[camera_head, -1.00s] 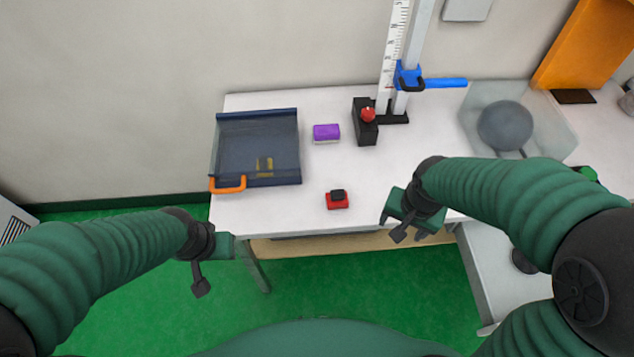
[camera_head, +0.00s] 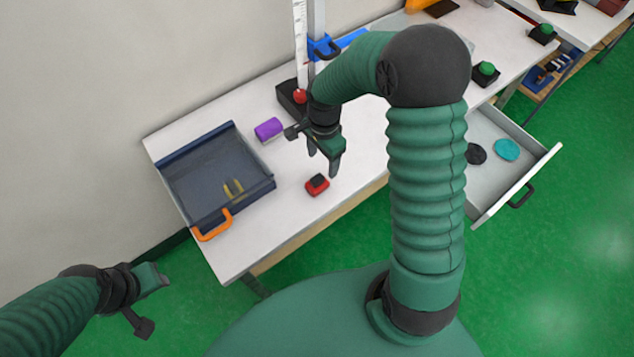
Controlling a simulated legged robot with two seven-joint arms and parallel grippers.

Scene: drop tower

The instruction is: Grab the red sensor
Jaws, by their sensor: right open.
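The red sensor (camera_head: 317,185) is a small red block with a black top. It lies on the white table (camera_head: 225,250) near its front edge. My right gripper (camera_head: 323,168) is open above the table, just beyond and slightly to the right of the sensor, fingers pointing down. No contact with the sensor shows. My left gripper (camera_head: 152,300) is off the table at the lower left, far from the sensor. Its fingers look spread and nothing shows between them.
A dark tray (camera_head: 205,180) with an orange handle (camera_head: 213,226) stands left of the sensor. A purple block (camera_head: 268,129) lies behind it. The drop tower (camera_head: 301,45) with a black base stands at the back. An open drawer (camera_head: 520,165) juts out at right.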

